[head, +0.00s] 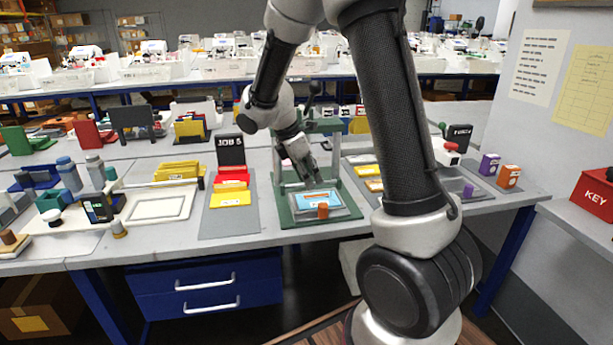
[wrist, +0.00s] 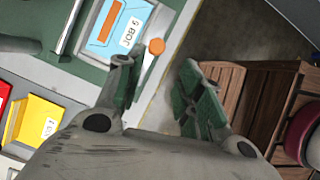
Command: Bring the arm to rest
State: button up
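My gripper (head: 305,168) hangs over the green press frame on the bench in the head view. In the wrist view its two green-padded fingers (wrist: 158,92) are spread apart with nothing between them. Below it, a blue card marked JOB 5 (wrist: 104,24) lies in a clear tray on the green base; the card also shows in the head view (head: 309,200). An orange knob (wrist: 156,46) sits at the tray's front edge, near the left finger in the wrist view. I cannot tell the exact height of the fingers above the bench.
The green frame's posts (head: 340,155) stand close around my gripper. A black JOB 5 sign (head: 230,150) with red and yellow cards stands to the left. Purple and orange blocks (head: 509,176) are at the right. A red KEY box (head: 594,195) sits on the right-hand surface.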

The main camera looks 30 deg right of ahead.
jog(key=s+r+m+t+y, duration=0.2)
jog(key=s+r+m, duration=0.5)
jog(key=s, duration=0.5)
jog(key=s+r+m+t+y, duration=0.2)
jog(key=s+r+m, duration=0.6)
jog(key=s+m, duration=0.2)
jog(key=s, duration=0.2)
jog(key=shift+s+a+r+t+y, duration=0.15)
jog(key=shift+s+a+t+y, duration=0.1)
jog(key=shift+s+t+y, duration=0.05)
